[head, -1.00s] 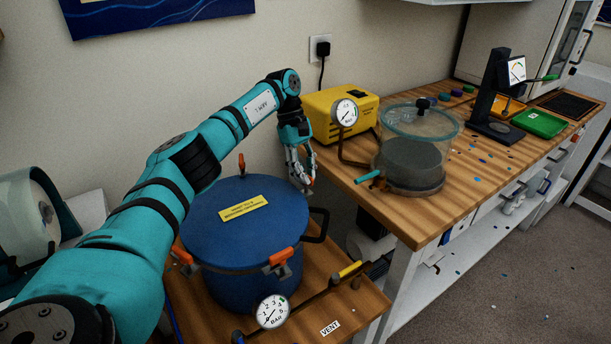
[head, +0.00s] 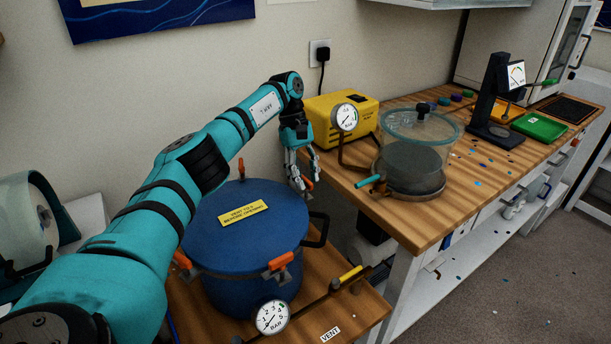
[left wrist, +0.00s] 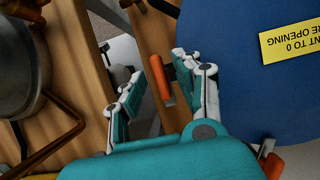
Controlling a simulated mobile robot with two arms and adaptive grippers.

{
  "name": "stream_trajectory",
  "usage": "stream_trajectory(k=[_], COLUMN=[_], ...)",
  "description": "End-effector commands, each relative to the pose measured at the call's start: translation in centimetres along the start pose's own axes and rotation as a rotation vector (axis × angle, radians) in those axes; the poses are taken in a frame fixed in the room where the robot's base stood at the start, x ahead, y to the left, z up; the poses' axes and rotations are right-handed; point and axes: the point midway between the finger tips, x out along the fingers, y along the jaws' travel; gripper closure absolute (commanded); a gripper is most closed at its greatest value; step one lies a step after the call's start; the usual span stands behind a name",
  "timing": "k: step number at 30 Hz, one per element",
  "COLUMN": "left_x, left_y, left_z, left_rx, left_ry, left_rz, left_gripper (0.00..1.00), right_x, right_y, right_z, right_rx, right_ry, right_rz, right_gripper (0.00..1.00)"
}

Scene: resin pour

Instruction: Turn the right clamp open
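A blue pressure pot (head: 225,240) with a yellow label (head: 243,212) on its lid stands on the lower wooden surface. My left gripper (head: 302,178) is open at the right rim of the pot, fingers pointing down. The right clamp's orange handle (head: 307,184) shows beside its fingertips. In the left wrist view the handle (left wrist: 160,78) stands between the spread fingers, close to the right-hand finger; I cannot tell whether they touch. Other orange-handled clamps sit at the front (head: 281,261), left (head: 182,259) and back (head: 241,167) of the rim. My right gripper is not in view.
A black pot handle (head: 319,228) lies just in front of the right clamp. A pressure gauge (head: 272,317) and yellow-handled vent valve (head: 350,274) are at the front. To the right, the bench holds a yellow pump (head: 325,110) and glass chamber (head: 415,150).

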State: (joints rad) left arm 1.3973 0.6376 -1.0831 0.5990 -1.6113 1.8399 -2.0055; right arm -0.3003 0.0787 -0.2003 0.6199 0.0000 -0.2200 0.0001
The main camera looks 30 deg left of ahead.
Motion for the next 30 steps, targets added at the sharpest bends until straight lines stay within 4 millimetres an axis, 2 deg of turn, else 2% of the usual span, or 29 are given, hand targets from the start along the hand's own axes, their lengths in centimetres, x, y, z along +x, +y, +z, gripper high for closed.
stream_trajectory(k=[7, 10, 21, 26, 30], left_x=[0.1, -0.5, -6.7, -8.5, -9.1], left_y=[0.0, 0.0, 0.1, 0.1, 0.0], left_z=[0.0, 0.2, 2.8, 3.5, 3.7], left_rx=[-0.001, 0.0, 0.0, -0.001, -0.001], left_ry=[-0.001, -0.001, 0.0, 0.0, -0.001], left_rz=[-0.002, -0.001, 0.001, 0.0, -0.002], left_gripper=[0.65, 0.65, 0.65, 0.65, 0.65], right_x=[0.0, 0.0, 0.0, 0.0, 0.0], right_y=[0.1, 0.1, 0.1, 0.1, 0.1], right_z=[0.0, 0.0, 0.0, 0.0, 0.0], right_rx=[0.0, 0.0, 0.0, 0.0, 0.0], right_ry=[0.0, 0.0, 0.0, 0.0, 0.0], right_rz=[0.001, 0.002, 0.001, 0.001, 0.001], right_gripper=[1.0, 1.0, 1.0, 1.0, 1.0])
